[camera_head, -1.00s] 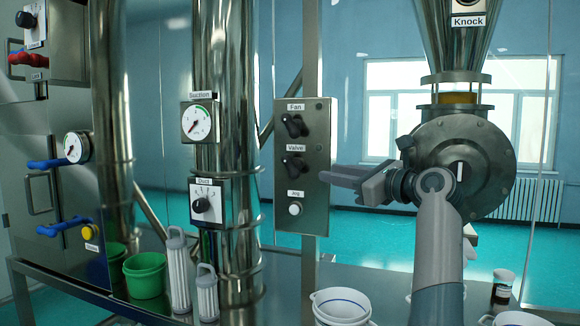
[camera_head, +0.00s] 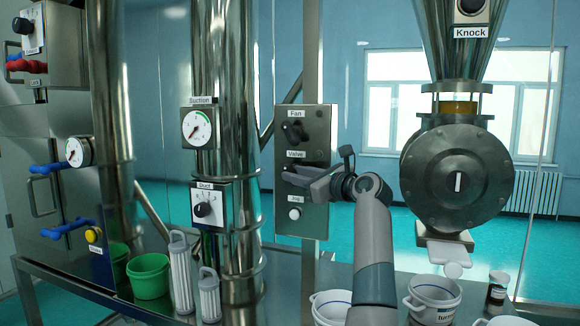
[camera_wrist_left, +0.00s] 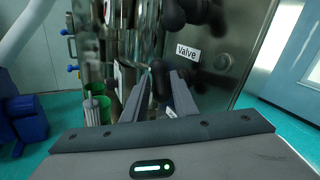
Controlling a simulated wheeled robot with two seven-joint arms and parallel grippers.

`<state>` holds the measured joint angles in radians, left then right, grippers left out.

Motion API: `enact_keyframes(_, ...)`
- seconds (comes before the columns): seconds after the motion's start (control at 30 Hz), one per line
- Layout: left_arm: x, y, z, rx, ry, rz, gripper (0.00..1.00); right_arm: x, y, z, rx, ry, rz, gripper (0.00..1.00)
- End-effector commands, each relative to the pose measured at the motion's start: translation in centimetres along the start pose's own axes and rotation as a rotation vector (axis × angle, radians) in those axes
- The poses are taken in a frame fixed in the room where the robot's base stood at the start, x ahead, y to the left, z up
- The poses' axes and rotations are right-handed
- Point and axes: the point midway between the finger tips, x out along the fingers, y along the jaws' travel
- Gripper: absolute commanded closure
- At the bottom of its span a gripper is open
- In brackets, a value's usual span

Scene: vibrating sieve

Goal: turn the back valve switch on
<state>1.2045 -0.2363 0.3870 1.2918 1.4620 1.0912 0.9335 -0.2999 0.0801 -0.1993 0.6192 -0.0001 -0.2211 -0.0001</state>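The control panel (camera_head: 318,130) carries a dark Fan switch (camera_head: 294,132), the Valve switch (camera_head: 288,170) below it and a white Jog button (camera_head: 295,213). My left gripper (camera_head: 308,182) is at the Valve switch, and its fingers partly cover the knob in the head view. In the left wrist view, the dark Valve knob (camera_wrist_left: 160,80) lies between the tips of my left gripper (camera_wrist_left: 162,84), below the Valve label (camera_wrist_left: 188,52). The fingers are apart; whether they touch the knob I cannot tell. The knob's exact angle is mostly hidden. My right gripper is not in view.
A steel pipe with a Suction gauge (camera_head: 197,128) and Duct dial (camera_head: 207,208) stands left of the panel. A round steel housing (camera_head: 458,205) is at the right. Buckets, including a green one (camera_head: 149,277), and cylindrical filters (camera_head: 183,270) stand on the table.

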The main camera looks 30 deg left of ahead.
Motion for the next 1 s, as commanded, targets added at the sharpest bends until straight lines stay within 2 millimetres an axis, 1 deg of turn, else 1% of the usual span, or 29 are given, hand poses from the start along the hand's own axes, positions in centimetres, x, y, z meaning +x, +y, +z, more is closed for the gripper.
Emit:
enact_keyframes(0.03,0.8,0.0,0.3,0.002,0.000,0.001,0.75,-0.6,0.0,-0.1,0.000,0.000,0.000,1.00)
enact_keyframes(0.1,1.6,0.0,0.2,0.001,-0.001,0.002,0.75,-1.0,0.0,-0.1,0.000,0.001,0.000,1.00)
enact_keyframes(0.23,2.6,0.0,0.1,0.001,0.000,0.000,0.75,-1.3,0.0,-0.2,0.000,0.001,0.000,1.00)
enact_keyframes(0.4,3.1,0.0,0.0,0.000,0.000,0.000,0.75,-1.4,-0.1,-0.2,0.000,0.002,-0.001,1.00)
enact_keyframes(0.63,3.1,0.0,-0.1,0.000,0.001,0.000,0.75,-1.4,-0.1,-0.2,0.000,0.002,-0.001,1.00)
enact_keyframes(0.67,3.1,0.0,-0.1,0.000,0.000,0.000,0.79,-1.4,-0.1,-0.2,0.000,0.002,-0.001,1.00)
enact_keyframes(0.7,3.0,0.0,-0.1,0.000,0.001,0.000,0.89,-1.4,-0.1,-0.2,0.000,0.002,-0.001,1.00)
enact_keyframes(0.73,3.0,0.0,-0.1,0.000,0.000,0.000,0.96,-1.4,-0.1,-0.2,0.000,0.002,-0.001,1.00)
enact_keyframes(0.77,3.0,0.0,-0.1,0.000,0.000,0.000,1.00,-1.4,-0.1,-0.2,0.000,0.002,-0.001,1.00)
enact_keyframes(1.0,3.0,0.0,-0.1,0.002,-0.004,-0.001,1.00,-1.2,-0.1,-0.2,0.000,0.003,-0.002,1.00)
